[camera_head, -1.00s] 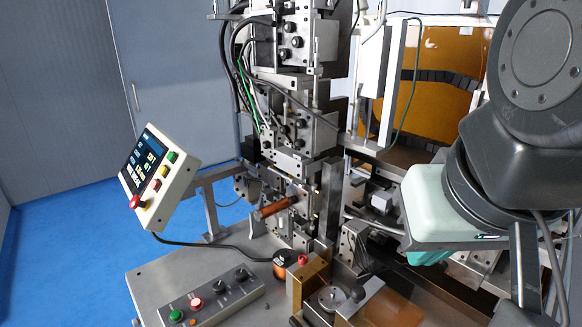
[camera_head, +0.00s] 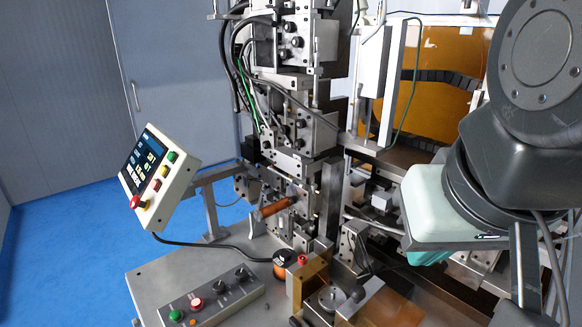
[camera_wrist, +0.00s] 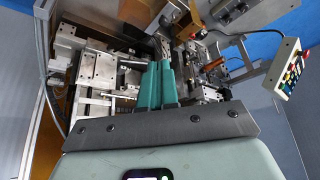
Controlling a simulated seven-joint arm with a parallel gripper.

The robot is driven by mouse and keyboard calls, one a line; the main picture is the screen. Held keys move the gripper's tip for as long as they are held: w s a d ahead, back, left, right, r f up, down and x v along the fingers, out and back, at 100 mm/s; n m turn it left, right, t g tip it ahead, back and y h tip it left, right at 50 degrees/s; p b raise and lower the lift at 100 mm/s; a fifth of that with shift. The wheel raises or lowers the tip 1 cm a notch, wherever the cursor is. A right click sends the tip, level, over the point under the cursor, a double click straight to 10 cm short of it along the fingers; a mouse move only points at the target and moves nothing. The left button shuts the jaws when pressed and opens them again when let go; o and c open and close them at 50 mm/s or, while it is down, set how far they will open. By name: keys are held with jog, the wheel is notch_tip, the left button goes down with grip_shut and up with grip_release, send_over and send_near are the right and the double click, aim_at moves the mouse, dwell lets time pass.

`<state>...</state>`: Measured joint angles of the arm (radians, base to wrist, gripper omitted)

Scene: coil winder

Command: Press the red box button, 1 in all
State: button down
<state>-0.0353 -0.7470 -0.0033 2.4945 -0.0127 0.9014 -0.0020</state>
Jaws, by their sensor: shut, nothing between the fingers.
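A grey control box (camera_head: 212,303) on the metal table at the bottom of the head view carries a red button (camera_head: 196,303), a green button (camera_head: 176,316) and two black knobs. Another red button (camera_head: 302,260) sits on top of a brass-coloured block (camera_head: 308,284) to its right. My gripper shows in the wrist view with its two teal fingers (camera_wrist: 161,68) side by side, shut and empty. In the head view, my pale green gripper body is at the right, well apart from both red buttons; the fingertips are hidden there.
A tilted panel (camera_head: 160,175) with a screen and a red mushroom knob (camera_head: 136,201) stands at the left. The tall winding machine (camera_head: 300,130) fills the middle.

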jog(key=w+a+f+n+g+h, duration=0.1)
jog(key=w+a+n+h, duration=0.1)
jog(key=w+n, duration=0.3)
jog(key=w+a+f+n+h, duration=0.1)
jog(key=w+a+f+n, duration=0.15)
jog(key=w, duration=0.55)
jog(key=n+t+y, duration=0.2)
jog(key=n+t, duration=0.2)
jog(key=n, duration=1.3)
send_over(194, 306)
notch_tip(194, 306, down, 25)
jog(key=shift+f, duration=4.35)
